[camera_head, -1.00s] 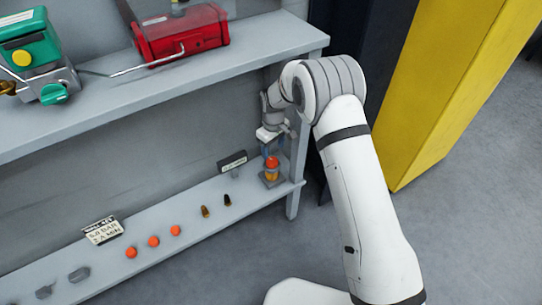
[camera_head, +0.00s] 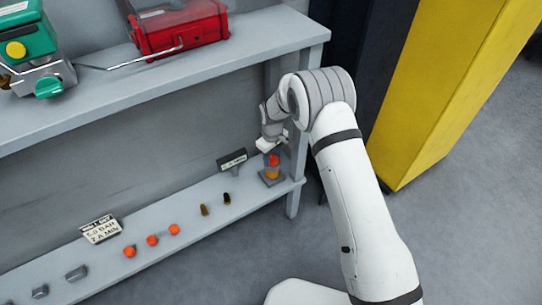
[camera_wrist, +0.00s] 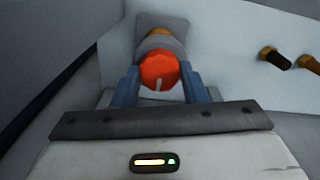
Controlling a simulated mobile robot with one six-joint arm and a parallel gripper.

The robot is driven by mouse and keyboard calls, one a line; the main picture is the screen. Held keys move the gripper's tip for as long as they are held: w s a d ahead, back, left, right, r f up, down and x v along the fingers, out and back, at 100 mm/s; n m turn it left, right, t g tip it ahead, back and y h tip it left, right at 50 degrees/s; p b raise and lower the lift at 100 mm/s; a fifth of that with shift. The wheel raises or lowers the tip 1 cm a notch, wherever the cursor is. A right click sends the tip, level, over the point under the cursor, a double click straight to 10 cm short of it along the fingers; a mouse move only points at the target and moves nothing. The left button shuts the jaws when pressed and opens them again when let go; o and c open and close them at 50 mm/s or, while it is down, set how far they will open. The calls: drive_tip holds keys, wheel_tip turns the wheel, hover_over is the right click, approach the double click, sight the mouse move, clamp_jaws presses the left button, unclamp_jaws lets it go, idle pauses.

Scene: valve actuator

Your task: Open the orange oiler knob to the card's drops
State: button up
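The orange oiler knob (camera_wrist: 159,70) faces the camera in the wrist view, with a pale pointer mark near its lower edge. Its oiler body, with an amber part (camera_head: 272,174), stands at the right end of the lower shelf in the head view.
The lower shelf (camera_head: 190,230) also holds a white card (camera_head: 101,229) reading about "5.0 BAR", several orange knobs (camera_head: 152,240), two dark fittings (camera_head: 227,199) and grey pieces. A shelf leg (camera_head: 293,200) is right of the oiler. The upper shelf (camera_head: 215,65) overhangs.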

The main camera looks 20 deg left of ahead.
drive_tip(key=c, duration=0.5)
drive_tip(key=shift+o, duration=0.2)
drive_tip(key=shift+m, duration=0.3)
drive_tip(key=m, duration=0.4)
drive_tip(key=shift+m+p, duration=0.35)
drive_tip(key=shift+m, duration=2.05)
drive_tip(key=o, duration=1)
